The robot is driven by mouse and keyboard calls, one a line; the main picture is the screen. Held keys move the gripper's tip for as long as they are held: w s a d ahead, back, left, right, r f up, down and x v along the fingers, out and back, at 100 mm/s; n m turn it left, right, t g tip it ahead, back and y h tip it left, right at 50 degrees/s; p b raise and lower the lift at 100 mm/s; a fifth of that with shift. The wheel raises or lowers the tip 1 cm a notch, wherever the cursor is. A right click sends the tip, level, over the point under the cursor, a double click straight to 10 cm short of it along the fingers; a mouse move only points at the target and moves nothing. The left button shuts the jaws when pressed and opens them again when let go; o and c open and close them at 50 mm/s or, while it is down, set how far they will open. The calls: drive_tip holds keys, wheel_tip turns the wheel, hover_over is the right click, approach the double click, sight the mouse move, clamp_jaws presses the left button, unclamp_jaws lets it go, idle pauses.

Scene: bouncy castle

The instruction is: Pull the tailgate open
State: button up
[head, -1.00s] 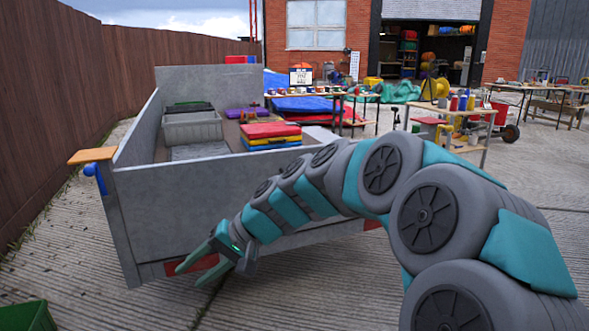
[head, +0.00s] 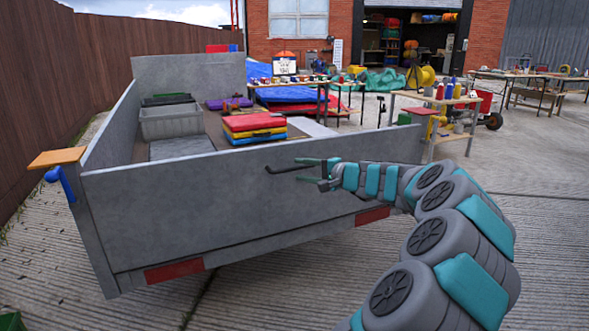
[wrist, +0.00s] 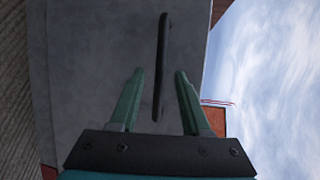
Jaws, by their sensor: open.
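The tailgate (head: 170,215) is the grey upright panel across the near end of the trailer, and it stands closed. A dark bar handle (head: 283,169) sits on its outer face near the top edge. My gripper (head: 310,170) is open at the handle's right part.
The trailer bed holds a grey crate (head: 170,123) and stacked coloured pads (head: 253,128). A blue lever (head: 60,184) and a wooden board (head: 57,157) stick out at the left corner. Worktables (head: 440,98) stand at right. The concrete before the tailgate is clear.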

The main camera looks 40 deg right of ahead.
sight(296, 169)
drive_tip(key=shift+x, duration=1.7)
drive_tip(key=shift+a, duration=0.1)
clamp_jaws()
